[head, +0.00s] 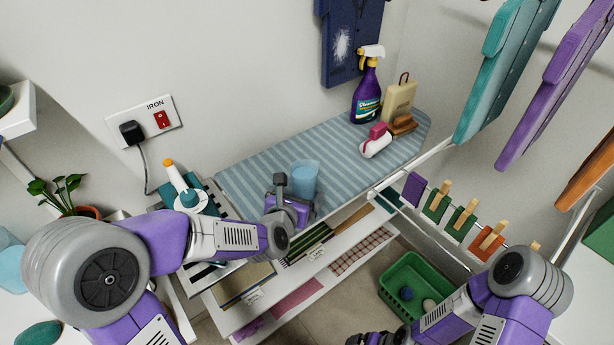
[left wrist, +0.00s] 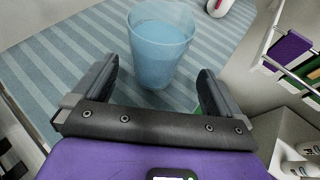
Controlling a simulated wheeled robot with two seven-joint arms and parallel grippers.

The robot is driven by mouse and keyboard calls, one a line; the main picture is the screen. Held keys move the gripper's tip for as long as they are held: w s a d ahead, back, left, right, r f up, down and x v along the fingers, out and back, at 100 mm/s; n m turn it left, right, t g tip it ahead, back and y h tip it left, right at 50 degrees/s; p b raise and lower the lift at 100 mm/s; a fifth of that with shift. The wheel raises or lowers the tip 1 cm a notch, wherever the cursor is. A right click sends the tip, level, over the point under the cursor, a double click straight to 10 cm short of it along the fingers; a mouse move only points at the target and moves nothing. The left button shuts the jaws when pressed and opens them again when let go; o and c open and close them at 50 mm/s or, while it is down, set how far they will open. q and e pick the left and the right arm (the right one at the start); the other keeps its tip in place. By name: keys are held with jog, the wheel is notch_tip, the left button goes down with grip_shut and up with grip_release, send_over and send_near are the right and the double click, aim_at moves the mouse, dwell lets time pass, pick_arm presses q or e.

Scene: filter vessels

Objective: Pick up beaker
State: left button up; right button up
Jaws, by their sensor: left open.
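The beaker (head: 304,180) is a light blue, see-through cup standing upright on the striped ironing board, near its front edge. In the left wrist view the beaker (left wrist: 160,45) stands just beyond and partly between my open fingers. My left gripper (head: 295,195) is open and empty, close in front of the beaker; it also shows in the left wrist view (left wrist: 158,76). I cannot tell whether a finger touches the beaker. My right gripper (head: 375,338) is only partly in view at the bottom edge, and its fingers are not clear.
The ironing board (head: 262,160) also bears a spray bottle (head: 366,95), a beige bottle (head: 399,98), a brush (head: 403,124) and a pink-and-white roller (head: 376,141) at its far right. A green basket (head: 412,283) sits below right.

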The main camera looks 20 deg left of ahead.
aim_at(307, 177)
pick_arm(q)
jog(key=x, duration=0.5)
jog(key=shift+w+a+b, duration=0.3)
jog(key=shift+w+b, duration=0.05)
jog(key=shift+w, duration=0.05)
jog(key=shift+c, duration=0.4)
jog(key=shift+r, duration=0.1)
jog(key=c, duration=1.1)
